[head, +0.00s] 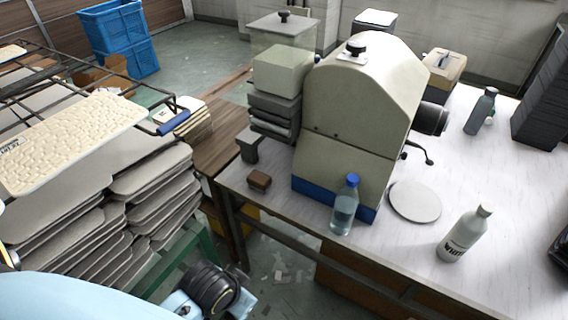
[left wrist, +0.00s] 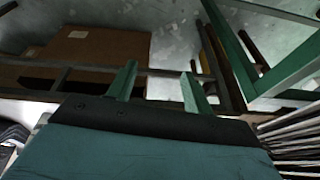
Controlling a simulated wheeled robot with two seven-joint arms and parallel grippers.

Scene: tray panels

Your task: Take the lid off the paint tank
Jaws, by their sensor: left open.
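A square, pale tank (head: 283,40) stands at the back, beyond the table, and looks like the paint tank. Its flat grey lid (head: 268,25) with a black knob (head: 284,16) sits on top. The tank's lower part is hidden behind the beige machine and the stacked blocks. My left gripper (left wrist: 158,85) shows in the left wrist view, its two green fingers apart with nothing between them. It is far from the tank, low near the table's front. In the head view part of my arm shows at the bottom left, but its fingertips do not. My right gripper is in neither view.
The table (head: 460,200) holds a large beige machine (head: 360,110) with its own black knob, a water bottle (head: 344,208), a white bottle (head: 464,235) and a round disc (head: 415,201). A rack of stacked trays (head: 130,215) stands left. Blue crates (head: 118,40) stand behind.

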